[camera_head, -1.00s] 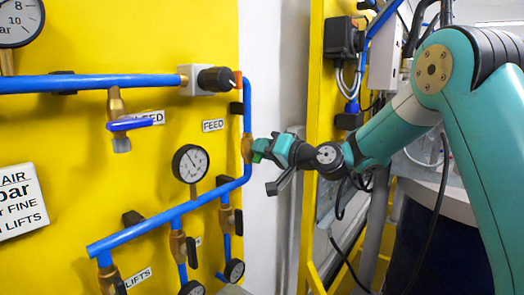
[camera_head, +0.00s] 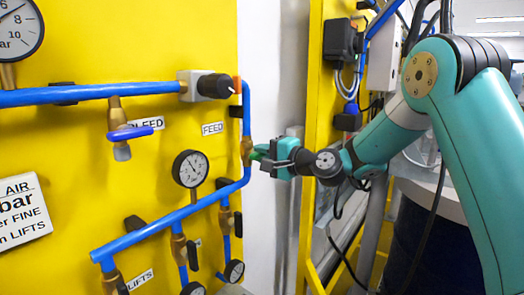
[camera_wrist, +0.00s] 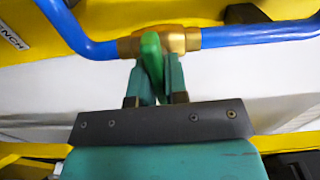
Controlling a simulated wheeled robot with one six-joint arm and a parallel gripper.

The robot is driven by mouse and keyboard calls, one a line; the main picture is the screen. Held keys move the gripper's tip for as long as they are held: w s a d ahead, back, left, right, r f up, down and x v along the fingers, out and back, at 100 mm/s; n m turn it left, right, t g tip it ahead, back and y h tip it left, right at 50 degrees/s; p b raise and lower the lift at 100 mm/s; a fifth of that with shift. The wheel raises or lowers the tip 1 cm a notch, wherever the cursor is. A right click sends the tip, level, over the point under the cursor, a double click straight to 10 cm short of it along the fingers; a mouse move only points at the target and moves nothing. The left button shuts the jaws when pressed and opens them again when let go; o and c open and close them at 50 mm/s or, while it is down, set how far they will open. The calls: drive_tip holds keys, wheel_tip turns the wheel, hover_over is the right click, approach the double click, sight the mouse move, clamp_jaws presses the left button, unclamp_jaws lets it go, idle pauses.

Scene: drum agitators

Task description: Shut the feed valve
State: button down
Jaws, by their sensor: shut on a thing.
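The feed valve (camera_head: 247,152) is a brass body on the vertical blue pipe at the panel's right edge, beside the FEED label (camera_head: 213,128). It also shows in the wrist view as a brass body (camera_wrist: 186,40), with a green handle (camera_wrist: 151,52) standing out from it toward my camera, across the pipe's line. My gripper (camera_wrist: 160,80) is shut on that handle, a finger on each side. In the head view my gripper (camera_head: 264,154) reaches the valve from the right and hides most of the handle.
A blue-handled BLEED valve (camera_head: 130,132), a black-knobbed regulator (camera_head: 205,85) and a pressure gauge (camera_head: 190,168) sit left of the feed valve. The LIFTS branch pipe (camera_head: 150,232) runs below. A yellow frame (camera_head: 318,130) stands behind my arm.

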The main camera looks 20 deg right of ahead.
drive_tip(key=shift+f+m, duration=0.1)
drive_tip(key=shift+m, duration=0.2)
idle(0.4)
drive_tip(key=c, duration=1.1)
unclamp_jaws()
drive_tip(key=shift+c, duration=0.2)
drive_tip(key=b+v, duration=0.7)
drive_tip(key=v, duration=1)
drive_tip(key=shift+s+d, duration=0.15)
drive_tip(key=shift+s, duration=0.05)
